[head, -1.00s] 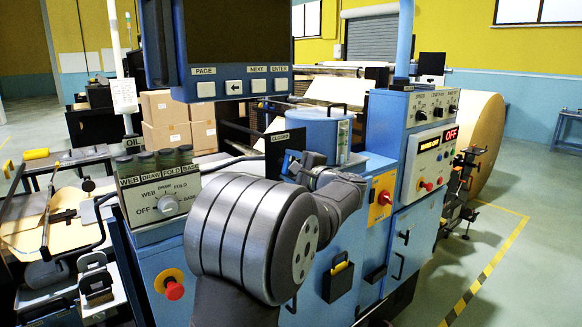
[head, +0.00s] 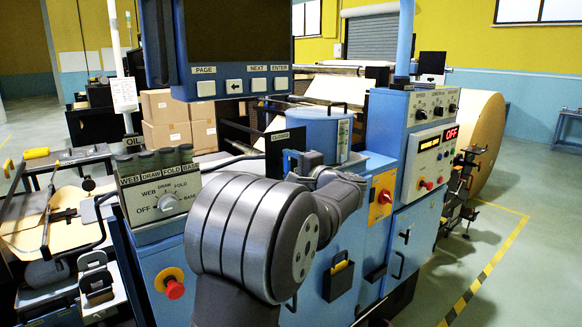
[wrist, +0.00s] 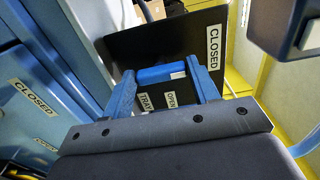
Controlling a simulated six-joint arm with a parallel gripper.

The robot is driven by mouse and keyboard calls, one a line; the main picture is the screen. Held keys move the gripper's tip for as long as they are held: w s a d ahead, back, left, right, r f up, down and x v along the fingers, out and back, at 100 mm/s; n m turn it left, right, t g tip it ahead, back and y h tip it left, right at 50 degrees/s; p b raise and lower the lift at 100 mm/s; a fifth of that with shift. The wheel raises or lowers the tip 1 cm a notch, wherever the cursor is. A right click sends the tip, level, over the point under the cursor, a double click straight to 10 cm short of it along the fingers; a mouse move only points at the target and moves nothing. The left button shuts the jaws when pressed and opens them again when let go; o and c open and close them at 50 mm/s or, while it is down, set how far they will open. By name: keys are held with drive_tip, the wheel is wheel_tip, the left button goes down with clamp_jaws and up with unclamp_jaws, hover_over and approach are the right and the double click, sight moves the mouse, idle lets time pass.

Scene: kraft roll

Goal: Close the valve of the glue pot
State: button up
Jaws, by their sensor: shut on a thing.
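In the wrist view, the two blue fingers of my gripper (wrist: 163,84) are closed on a blue valve handle (wrist: 160,73), which spans between their tips. Behind it is a black plate (wrist: 135,47) with a CLOSED label (wrist: 213,48) at its upper right. An OPEN label (wrist: 172,98) and a TRAY label (wrist: 146,101) show between the fingers. In the head view, the glue pot (head: 318,130) is a blue cylinder with a dark top handle. My gripper (head: 292,162) is at its front left, with the valve mostly hidden behind my wrist.
A control panel (head: 430,150) with a red OFF display stands right of the pot. A selector box (head: 160,190) with a knob is at left, above a red stop button (head: 174,289). A screen (head: 235,50) overhangs the console. Another CLOSED label (wrist: 33,98) is on blue metal at left.

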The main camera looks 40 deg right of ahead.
drive_tip(key=o, duration=1)
drive_tip(key=s, duration=1.7)
drive_tip(key=shift+s, duration=0.25)
drive_tip(key=shift+w, duration=0.1)
drive_tip(key=w, duration=1.7)
drive_tip(key=shift+w, duration=0.2)
